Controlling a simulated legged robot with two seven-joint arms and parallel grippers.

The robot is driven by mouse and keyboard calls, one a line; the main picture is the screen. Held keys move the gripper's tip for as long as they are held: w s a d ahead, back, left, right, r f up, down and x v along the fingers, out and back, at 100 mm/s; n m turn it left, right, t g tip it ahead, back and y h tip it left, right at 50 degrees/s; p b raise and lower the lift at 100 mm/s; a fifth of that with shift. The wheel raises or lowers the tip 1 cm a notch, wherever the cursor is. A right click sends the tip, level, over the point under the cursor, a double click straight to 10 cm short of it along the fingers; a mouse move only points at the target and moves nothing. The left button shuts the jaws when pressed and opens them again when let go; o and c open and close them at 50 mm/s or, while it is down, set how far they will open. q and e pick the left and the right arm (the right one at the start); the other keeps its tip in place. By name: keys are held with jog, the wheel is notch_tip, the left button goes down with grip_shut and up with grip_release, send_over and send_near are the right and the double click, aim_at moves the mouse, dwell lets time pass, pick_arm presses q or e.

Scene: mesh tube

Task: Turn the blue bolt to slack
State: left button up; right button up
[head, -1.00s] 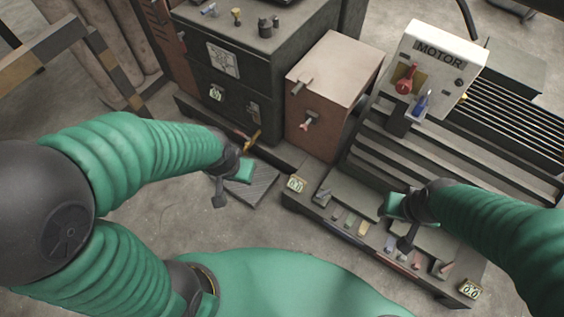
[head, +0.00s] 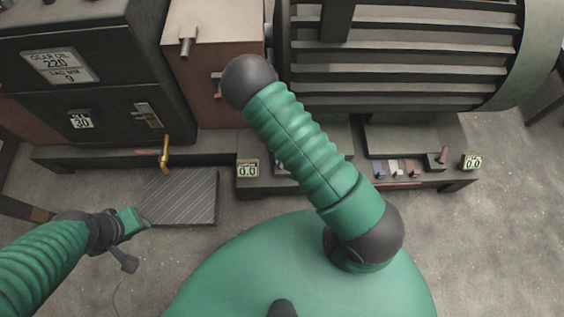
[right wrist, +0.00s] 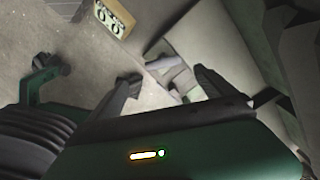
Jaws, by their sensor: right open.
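The blue bolt is not identifiable in either current view. The MOTOR panel where a blue handle-like part showed earlier is out of the head view. My right arm (head: 305,150) reaches up across the middle of the head view, and its gripper does not show there. In the right wrist view my right gripper (right wrist: 168,80) is open and apparently empty, its two dark fingers apart with a pale block-like part beyond them. My left gripper (head: 131,241) is open and empty at the left, above the floor near a ridged plate.
A dark gear oil cabinet (head: 85,75) and a brown box (head: 215,40) stand at the back. A ribbed motor housing (head: 400,75) fills the upper right. A low base holds gauges, one at left (head: 248,169) and one at right (head: 471,161). The ridged plate (head: 185,200) lies on the floor.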

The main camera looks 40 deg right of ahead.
jog(key=f+b, duration=0.1)
jog(key=f, duration=0.1)
jog(key=d+f+b, duration=0.1)
jog(key=f, duration=0.2)
jog(key=f+b, duration=0.1)
jog(key=f, duration=0.2)
jog(key=shift+d+f, duration=0.15)
jog(key=shift+f, duration=0.1)
jog(key=f, duration=0.1)
jog(key=f+b, duration=0.1)
jog(key=f, duration=0.1)
jog(key=shift+a+f+b, duration=0.25)
jog(key=shift+f+b, duration=0.15)
jog(key=shift+f, duration=0.15)
jog(key=shift+d, duration=0.1)
jog(key=shift+c, duration=1)
jog(key=c, duration=1.2)
pick_arm(q)
jog(key=f, duration=0.2)
jog(key=d+f, duration=0.1)
jog(key=f, duration=0.2)
jog(key=shift+d+f, duration=0.1)
jog(key=shift+f, duration=0.2)
